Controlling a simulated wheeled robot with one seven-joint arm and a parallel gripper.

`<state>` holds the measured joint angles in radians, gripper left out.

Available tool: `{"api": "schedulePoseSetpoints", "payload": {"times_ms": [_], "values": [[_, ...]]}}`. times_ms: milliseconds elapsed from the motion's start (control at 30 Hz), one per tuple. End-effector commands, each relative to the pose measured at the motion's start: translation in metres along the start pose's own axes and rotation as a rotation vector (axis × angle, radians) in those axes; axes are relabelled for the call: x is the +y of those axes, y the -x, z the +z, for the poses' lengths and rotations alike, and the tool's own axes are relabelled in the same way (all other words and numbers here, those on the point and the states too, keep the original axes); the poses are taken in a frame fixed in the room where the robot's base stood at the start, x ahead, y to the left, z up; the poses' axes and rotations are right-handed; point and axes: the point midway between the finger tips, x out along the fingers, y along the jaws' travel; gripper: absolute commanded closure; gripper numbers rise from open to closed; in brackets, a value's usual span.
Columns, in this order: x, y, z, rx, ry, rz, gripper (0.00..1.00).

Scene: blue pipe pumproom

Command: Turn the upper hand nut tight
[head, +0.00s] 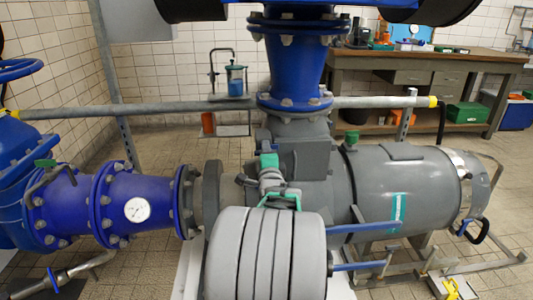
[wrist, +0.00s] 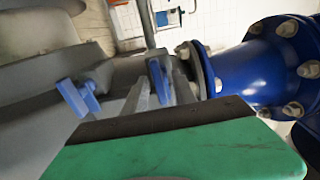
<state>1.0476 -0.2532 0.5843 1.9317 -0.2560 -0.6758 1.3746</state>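Two blue handle-like pieces show in the wrist view: one (wrist: 78,98) at the left and one (wrist: 158,80) near the middle, against grey metal. They look like hand nuts; I cannot tell which is the upper. In the head view, an upper blue bar (head: 360,228) and a lower blue bar (head: 362,265) stick out right of a grey ribbed body (head: 265,258). A large green block with a dark edge fills the bottom of the wrist view, very close. Grey prongs stand beside the middle blue piece.
A grey pump body (head: 405,185) lies at the right, with blue flanged pipes at the left (head: 140,190) and above (head: 295,70). A grey rail (head: 175,108) runs behind. A workbench (head: 430,62) stands at the back right. Tiled floor shows at the right.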

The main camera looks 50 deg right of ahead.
Motion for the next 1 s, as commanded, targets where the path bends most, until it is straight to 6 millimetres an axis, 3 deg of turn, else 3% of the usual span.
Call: {"api": "schedulePoseSetpoints", "payload": {"times_ms": [267,600,700,1000], "values": [[-0.001,0.005,-0.001,0.002,0.001,0.000,0.67],[-0.002,0.068,-0.001,0.002,0.000,-0.001,0.67],[-0.001,0.076,0.000,0.001,0.000,0.000,0.67],[0.000,0.078,0.000,0.000,0.001,0.000,0.67]]}}
